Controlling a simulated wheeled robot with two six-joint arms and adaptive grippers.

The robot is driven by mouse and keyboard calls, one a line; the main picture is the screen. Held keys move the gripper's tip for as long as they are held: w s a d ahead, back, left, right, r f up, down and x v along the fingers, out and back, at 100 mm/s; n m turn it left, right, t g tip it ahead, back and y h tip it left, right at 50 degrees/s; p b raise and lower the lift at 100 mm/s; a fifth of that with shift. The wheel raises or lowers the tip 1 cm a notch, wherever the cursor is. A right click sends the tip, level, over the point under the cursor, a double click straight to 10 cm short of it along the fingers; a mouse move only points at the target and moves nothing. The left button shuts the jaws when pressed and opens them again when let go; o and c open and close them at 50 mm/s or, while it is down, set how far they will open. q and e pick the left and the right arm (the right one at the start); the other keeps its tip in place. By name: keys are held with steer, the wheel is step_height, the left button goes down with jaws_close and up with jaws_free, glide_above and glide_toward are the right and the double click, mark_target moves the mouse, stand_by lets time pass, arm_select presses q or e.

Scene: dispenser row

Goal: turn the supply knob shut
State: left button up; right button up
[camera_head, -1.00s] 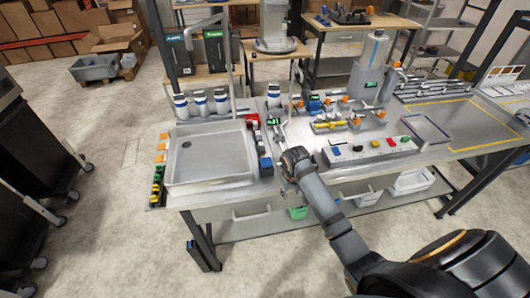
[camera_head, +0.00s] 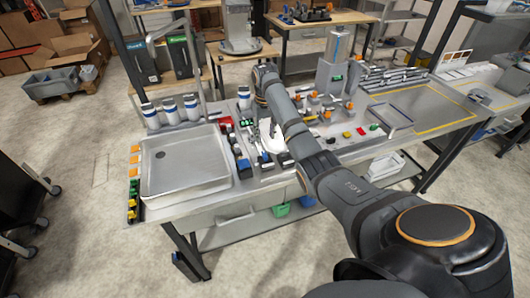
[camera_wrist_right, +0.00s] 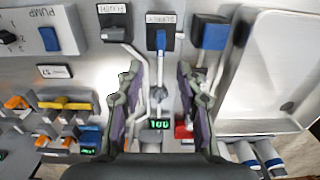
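The same blue handle seems to show small in the head view (camera_head: 265,157). My right gripper (camera_wrist_right: 159,68) is open, its fingers on either side of the stem with gaps visible. I cannot tell its height above the panel. In the head view the right gripper (camera_head: 264,136) is over the panel, partly hidden by my arm. My left gripper is not in view.
Another blue handle (camera_wrist_right: 213,36) sits beside the metal basin (camera_wrist_right: 258,60). A switch plate marked PUMP (camera_wrist_right: 50,38) lies left. A green display reads 100 (camera_wrist_right: 160,124). Orange and yellow valves (camera_wrist_right: 60,105) stand at left. White bottles (camera_head: 170,110) stand behind the basin.

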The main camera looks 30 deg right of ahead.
mark_target(265, 154)
step_height(265, 154, down, 9)
steer(key=shift+a+f+p, duration=0.1)
steer(key=shift+p, duration=0.85)
steer(key=shift+f, duration=0.35)
jaws_close()
